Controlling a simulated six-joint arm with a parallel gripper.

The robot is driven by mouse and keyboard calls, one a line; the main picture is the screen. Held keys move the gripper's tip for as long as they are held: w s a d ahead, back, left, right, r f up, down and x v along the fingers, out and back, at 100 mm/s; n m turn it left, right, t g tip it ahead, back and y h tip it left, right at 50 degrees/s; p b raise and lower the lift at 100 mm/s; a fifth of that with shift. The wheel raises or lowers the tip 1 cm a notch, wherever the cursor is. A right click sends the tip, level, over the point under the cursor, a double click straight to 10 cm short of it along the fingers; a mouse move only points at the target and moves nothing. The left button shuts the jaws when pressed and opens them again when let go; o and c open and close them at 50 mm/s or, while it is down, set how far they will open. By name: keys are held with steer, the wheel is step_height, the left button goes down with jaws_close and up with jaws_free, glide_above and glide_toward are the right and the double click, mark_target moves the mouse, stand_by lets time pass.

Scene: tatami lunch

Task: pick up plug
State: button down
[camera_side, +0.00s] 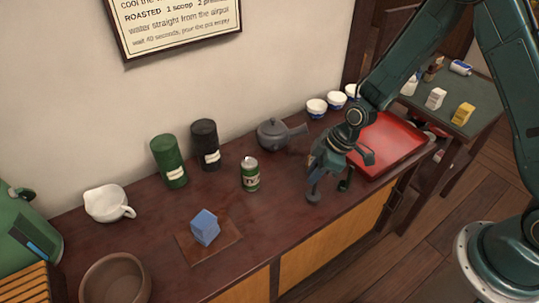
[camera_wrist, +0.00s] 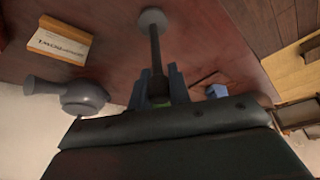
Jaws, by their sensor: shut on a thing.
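In the wrist view, the plug (camera_wrist: 155,48) appears as a dark rod with a round grey end. It stands between the blue fingers of my gripper (camera_wrist: 159,75), which is shut on it. A bit of green shows at the base of the rod, and the rest is hidden by the fingers. In the side view my gripper (camera_side: 328,180) is low over the dark red counter, left of the red tray. A grey round end shows below it, and I cannot tell whether it touches the counter.
A blue cube (camera_side: 205,227) sits on a brown mat (camera_side: 228,240). The red tray (camera_side: 413,138) lies to the right. Counter between can and gripper is clear.

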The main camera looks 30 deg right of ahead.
step_height(320, 180, up, 19)
stand_by(0.6)
steer(key=shift+f, duration=0.1)
stand_by(0.5)
